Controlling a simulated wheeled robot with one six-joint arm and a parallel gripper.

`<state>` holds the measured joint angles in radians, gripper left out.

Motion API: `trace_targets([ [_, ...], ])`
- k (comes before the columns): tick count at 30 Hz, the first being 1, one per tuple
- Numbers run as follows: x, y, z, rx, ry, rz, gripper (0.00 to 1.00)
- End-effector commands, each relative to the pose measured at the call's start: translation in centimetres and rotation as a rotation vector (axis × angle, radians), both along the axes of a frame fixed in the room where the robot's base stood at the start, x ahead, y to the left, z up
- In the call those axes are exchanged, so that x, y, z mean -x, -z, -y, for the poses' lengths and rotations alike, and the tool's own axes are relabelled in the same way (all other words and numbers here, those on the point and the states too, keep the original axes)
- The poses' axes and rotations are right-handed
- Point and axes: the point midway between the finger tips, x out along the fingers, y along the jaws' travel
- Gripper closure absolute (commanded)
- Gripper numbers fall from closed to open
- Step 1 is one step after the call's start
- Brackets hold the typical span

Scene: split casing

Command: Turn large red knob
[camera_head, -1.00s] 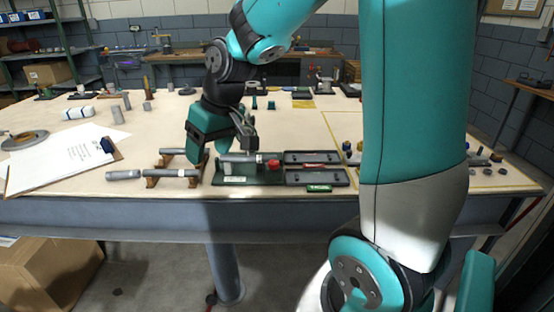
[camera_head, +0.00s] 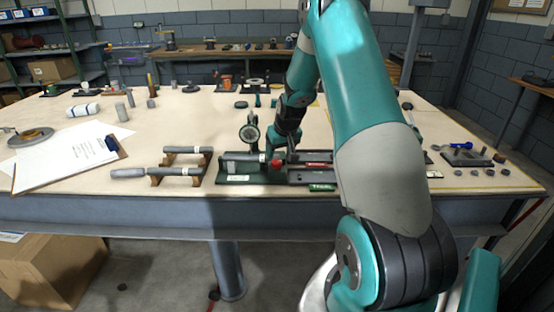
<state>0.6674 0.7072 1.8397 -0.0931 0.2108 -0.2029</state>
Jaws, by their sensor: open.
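The red knob (camera_head: 276,164) is at the right end of a grey cylinder (camera_head: 243,156) lying on a dark green fixture (camera_head: 236,179) near the table's front edge. A round dial gauge (camera_head: 250,133) stands up at the fixture, just left of my gripper.
Black trays (camera_head: 299,176) lie right of the fixture, partly hidden by my arm. A grey rod rests on wooden cradles (camera_head: 190,181) to the left. A clipboard with paper (camera_head: 70,158) lies farther left. The middle of the table behind is mostly clear.

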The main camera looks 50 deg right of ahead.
Motion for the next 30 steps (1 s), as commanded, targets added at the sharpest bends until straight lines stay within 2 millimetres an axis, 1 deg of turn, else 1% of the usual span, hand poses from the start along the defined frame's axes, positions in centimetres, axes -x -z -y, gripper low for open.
trace_targets([
  [1, -0.3, 1.1, 0.1, -0.003, 0.000, -0.004, 0.35],
  [3, -0.8, 2.3, 0.3, -0.002, 0.000, -0.002, 0.35],
  [6, -1.4, 3.8, 0.6, -0.002, 0.000, -0.003, 0.35],
  [9, -1.8, 4.8, 0.8, -0.001, 0.000, -0.002, 0.35],
  [14, -2.1, 5.5, 0.9, 0.000, 0.000, -0.001, 0.35],
  [21, -2.1, 5.6, 1.0, 0.000, 0.000, 0.000, 0.35],
  [22, -2.1, 5.6, 1.0, 0.000, 0.000, 0.000, 0.38],
  [28, -2.1, 5.6, 1.0, 0.000, 0.000, 0.000, 0.84],
  [30, -2.1, 5.6, 1.0, 0.000, 0.000, 0.000, 0.85],
])
